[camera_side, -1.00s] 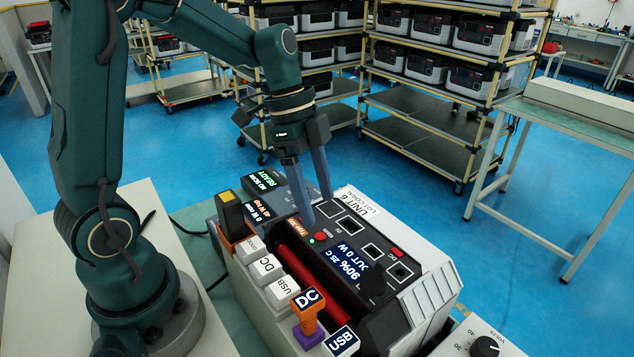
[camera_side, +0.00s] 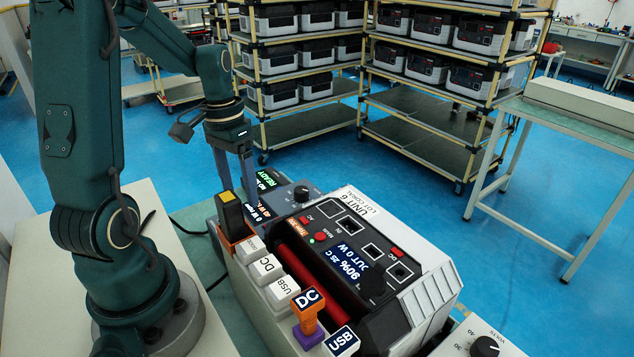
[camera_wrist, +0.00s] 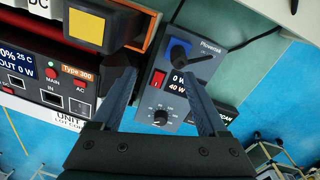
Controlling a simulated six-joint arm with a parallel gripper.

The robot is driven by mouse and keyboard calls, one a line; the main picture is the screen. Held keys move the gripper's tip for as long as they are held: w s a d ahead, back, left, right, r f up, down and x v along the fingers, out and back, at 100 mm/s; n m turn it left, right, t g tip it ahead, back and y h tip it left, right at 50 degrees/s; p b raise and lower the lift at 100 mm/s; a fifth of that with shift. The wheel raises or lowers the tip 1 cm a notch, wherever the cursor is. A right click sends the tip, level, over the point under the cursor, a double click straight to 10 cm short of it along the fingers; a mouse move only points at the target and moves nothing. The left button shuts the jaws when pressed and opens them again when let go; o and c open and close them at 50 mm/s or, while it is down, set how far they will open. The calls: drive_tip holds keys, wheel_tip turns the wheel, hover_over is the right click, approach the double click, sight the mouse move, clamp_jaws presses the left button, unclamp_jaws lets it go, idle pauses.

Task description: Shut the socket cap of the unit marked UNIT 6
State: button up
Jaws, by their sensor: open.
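UNIT 6 (camera_side: 430,290) is a grey power unit with a black front panel, a lit display (camera_side: 345,262) and a white UNIT 6 label (camera_side: 358,203). Its panel carries several sockets (camera_side: 348,225); I cannot make out a socket cap or its position. In the wrist view, part of the same panel (camera_wrist: 62,88) shows at the left, with the label partly hidden. My gripper (camera_wrist: 155,74) is open and empty, its fingers pointing down over the small instrument box (camera_wrist: 165,90). In the side view it (camera_side: 246,190) is beyond the unit's far left end.
A yellow-and-black block (camera_side: 230,213) stands in an orange holder. DC and USB blocks (camera_side: 267,268) line the unit's near side. Another dial box (camera_side: 484,347) sits bottom right.

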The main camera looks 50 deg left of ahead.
drive_tip(key=shift+s+a+f+n, duration=0.1)
drive_tip(key=shift+s+a+n, duration=0.25)
drive_tip(key=shift+n, duration=0.25)
